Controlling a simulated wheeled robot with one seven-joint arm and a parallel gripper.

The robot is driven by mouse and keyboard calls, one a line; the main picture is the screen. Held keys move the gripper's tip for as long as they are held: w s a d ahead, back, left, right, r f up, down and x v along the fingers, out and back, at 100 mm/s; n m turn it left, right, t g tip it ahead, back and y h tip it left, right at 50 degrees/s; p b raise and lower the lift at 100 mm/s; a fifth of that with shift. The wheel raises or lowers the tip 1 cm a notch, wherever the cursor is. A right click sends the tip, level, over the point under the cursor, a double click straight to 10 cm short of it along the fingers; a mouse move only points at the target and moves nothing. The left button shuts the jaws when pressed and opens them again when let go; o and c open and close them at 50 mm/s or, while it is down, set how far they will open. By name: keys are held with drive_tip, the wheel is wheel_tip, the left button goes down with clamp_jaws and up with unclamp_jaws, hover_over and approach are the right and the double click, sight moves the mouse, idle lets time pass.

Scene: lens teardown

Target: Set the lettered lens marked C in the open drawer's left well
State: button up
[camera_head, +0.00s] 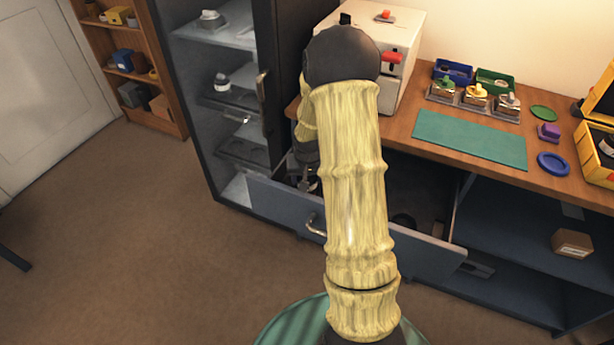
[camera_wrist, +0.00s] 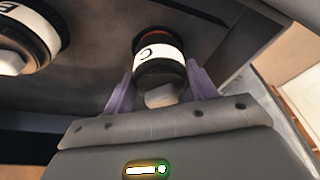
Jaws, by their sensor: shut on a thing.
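In the wrist view my gripper (camera_wrist: 163,82) has its two purple fingers on either side of the lens marked C (camera_wrist: 157,66). It is shut on that lens, a dark barrel with a white lettered band and a reddish-dark end. Another banded lens (camera_wrist: 28,38) is at the upper left, cut off by the frame; its letter is only partly seen. The open drawer (camera_head: 275,203) shows in the head view, with my arm crossing over it. My gripper is largely hidden behind the arm there. The drawer's left well cannot be made out clearly.
A dark open cabinet (camera_head: 200,100) with shelves stands left of the drawer. The worktop above carries a white machine (camera_head: 410,45), a green mat (camera_head: 470,138) and several small trays and parts. An open yellow case (camera_head: 592,165) is at the right. Open shelving holds a brown box (camera_head: 572,243).

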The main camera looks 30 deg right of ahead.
drive_tip(key=shift+f+b, duration=0.35)
drive_tip(key=shift+f, duration=0.25)
drive_tip(key=o, duration=1.4)
drive_tip(key=shift+r+p, duration=3.9)
drive_tip(key=shift+r, duration=0.7)
